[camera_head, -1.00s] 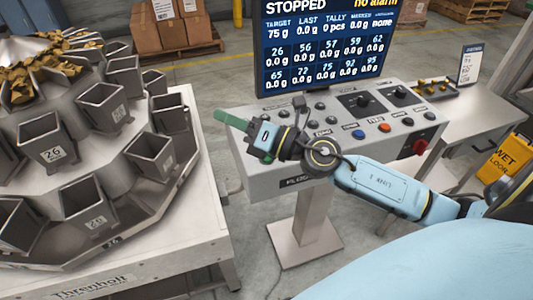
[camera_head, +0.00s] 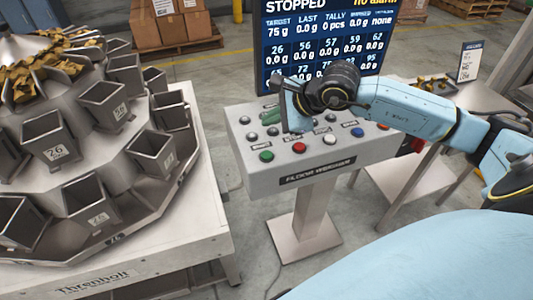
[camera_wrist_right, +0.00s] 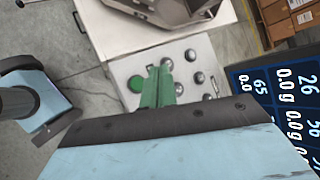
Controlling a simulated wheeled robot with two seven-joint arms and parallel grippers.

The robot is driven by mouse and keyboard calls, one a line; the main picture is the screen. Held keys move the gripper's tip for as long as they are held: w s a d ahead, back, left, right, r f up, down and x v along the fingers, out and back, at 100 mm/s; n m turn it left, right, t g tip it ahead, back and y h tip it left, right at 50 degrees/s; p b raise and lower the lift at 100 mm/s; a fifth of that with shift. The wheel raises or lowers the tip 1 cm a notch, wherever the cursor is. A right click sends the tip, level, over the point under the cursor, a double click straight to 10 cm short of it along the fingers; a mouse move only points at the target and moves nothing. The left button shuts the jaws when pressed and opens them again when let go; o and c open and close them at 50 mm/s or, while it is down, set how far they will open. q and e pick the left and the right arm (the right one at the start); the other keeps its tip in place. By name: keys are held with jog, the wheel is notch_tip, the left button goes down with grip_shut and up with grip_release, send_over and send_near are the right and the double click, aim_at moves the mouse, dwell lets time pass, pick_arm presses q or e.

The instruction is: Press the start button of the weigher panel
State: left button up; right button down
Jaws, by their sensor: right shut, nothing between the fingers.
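The weigher panel (camera_head: 250,178) is a grey sloped console on a pedestal. Its front row has a green button (camera_head: 266,156), a red button (camera_head: 298,147), a white button (camera_head: 330,140) and a blue button (camera_head: 358,132). Their small labels are unreadable, so I cannot tell which says start. My right gripper (camera_head: 270,116) is over the panel's back left part, its green fingers shut and empty. In the wrist view the fingers (camera_wrist_right: 157,88) hang over the panel face (camera_wrist_right: 128,68) near several knobs; contact cannot be told.
The screen (camera_head: 330,45) behind the panel reads STOPPED. The weigher (camera_head: 150,235) with its grey buckets stands close on the left. A side table (camera_head: 400,180) stands to the right, partly behind my arm. Cardboard boxes (camera_head: 175,30) stand at the back.

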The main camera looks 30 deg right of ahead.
aim_at(271, 156)
notch_tip(271, 156, down, 8)
jog(key=b, duration=0.4)
jog(key=shift+f+b, duration=0.15)
jog(key=shift+b, duration=0.2)
jog(key=shift+f, duration=0.25)
dwell(1.5)
jog(key=shift+f+b, duration=0.4)
jog(key=shift+b, duration=0.45)
jog(key=shift+f+b, duration=0.45)
jog(key=shift+b, duration=0.1)
dwell(0.3)
dwell(0.3)
jog(key=shift+r+p, duration=0.3)
jog(key=shift+r, duration=0.55)
jog(key=shift+r+p, duration=1.2)
jog(key=shift+r, duration=1.35)
